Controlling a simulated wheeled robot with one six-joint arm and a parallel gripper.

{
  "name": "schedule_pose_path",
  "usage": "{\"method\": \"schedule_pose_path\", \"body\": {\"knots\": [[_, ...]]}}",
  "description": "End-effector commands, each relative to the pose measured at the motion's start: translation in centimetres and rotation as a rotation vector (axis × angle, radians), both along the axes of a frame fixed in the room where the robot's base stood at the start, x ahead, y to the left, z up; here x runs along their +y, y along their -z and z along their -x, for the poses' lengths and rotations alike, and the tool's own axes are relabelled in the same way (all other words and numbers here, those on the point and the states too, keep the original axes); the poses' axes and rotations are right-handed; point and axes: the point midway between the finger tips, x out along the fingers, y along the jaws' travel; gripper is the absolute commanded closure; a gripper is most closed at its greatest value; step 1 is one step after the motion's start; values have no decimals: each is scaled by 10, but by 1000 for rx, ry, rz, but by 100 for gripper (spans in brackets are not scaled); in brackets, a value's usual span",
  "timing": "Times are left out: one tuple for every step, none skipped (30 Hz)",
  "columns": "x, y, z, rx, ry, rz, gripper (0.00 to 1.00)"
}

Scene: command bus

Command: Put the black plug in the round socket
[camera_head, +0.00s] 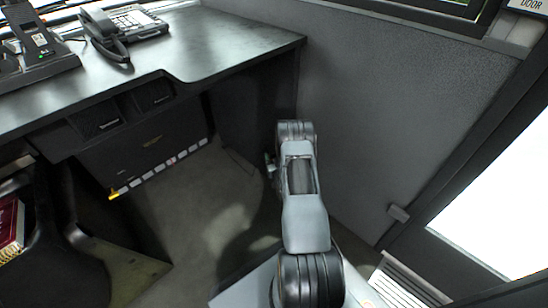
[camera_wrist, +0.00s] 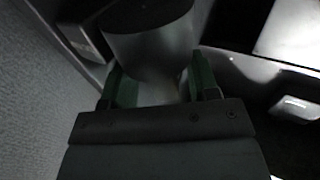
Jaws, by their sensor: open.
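My gripper (camera_wrist: 156,82) shows in the wrist view with its two green-padded fingers apart. Nothing is visibly clasped between them. I cannot pick out the black plug in either view. The round socket cannot be made out for certain. A dark panel (camera_head: 140,150) under the desk has a row of small pale fittings (camera_head: 170,161) along its lower edge, with a yellow one (camera_head: 113,195) at the left end. They are too small to tell their shape.
A black desk (camera_head: 220,45) spans the upper left, bearing a telephone (camera_head: 137,22) and a dark handset unit (camera_head: 35,42). A grey wall (camera_head: 400,100) stands to the right. Red books (camera_head: 10,225) are at far left. Carpeted floor (camera_head: 215,190) lies open between panel and arm.

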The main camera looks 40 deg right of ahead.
Motion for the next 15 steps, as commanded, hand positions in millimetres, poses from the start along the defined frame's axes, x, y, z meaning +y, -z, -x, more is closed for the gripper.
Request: {"method": "schedule_pose_path", "body": {"knots": [[2, 2, 1, 6, -4, -2, 42], [2, 2, 2, 6, -4, -3, 42], [3, 2, 3, 6, -3, -3, 42], [3, 2, 6, 7, -3, -4, 42], [4, 2, 9, 8, -2, -4, 42], [6, 2, 14, 10, -2, -6, 42], [7, 1, 18, 9, -1, -5, 42], [8, 1, 23, 11, -1, -6, 42], [11, 0, 30, 10, 0, -6, 42], [12, 1, 36, 12, 1, -6, 42], [14, 1, 43, 10, 2, -6, 42], [17, 1, 51, 9, 3, -7, 42], [19, 0, 57, 9, 3, -7, 42], [21, 1, 62, 8, 3, -5, 42], [24, 1, 70, 8, 3, -5, 42]]}}
